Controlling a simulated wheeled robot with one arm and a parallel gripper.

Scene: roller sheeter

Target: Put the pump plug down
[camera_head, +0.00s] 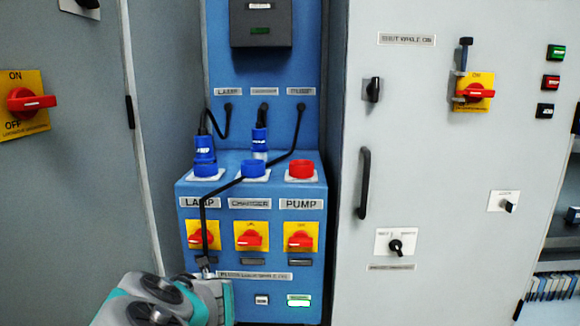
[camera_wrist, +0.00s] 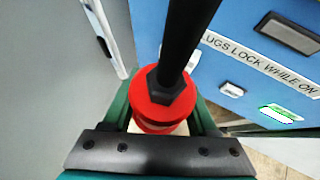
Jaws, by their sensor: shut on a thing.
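The pump plug (camera_wrist: 155,113) is red with a black cable boot. My gripper (camera_wrist: 162,122) is shut around it, one green finger on each side. In the head view my gripper (camera_head: 220,295) is at the lower left, in front of the panel's lower left corner, and mostly hides the plug. The black pump cable (camera_head: 203,215) runs from the upper right label down to my gripper, crossing in front of the panel. The red pump socket (camera_head: 300,170) has no plug in it.
The blue lamp plug (camera_head: 204,150) and charger plug (camera_head: 260,140) stand at their blue sockets. Three red-on-yellow switches (camera_head: 251,237) are below. A green indicator (camera_head: 299,301) is lit. Grey cabinets flank the panel; the right one has a black handle (camera_head: 364,183). Floor shows below the panel.

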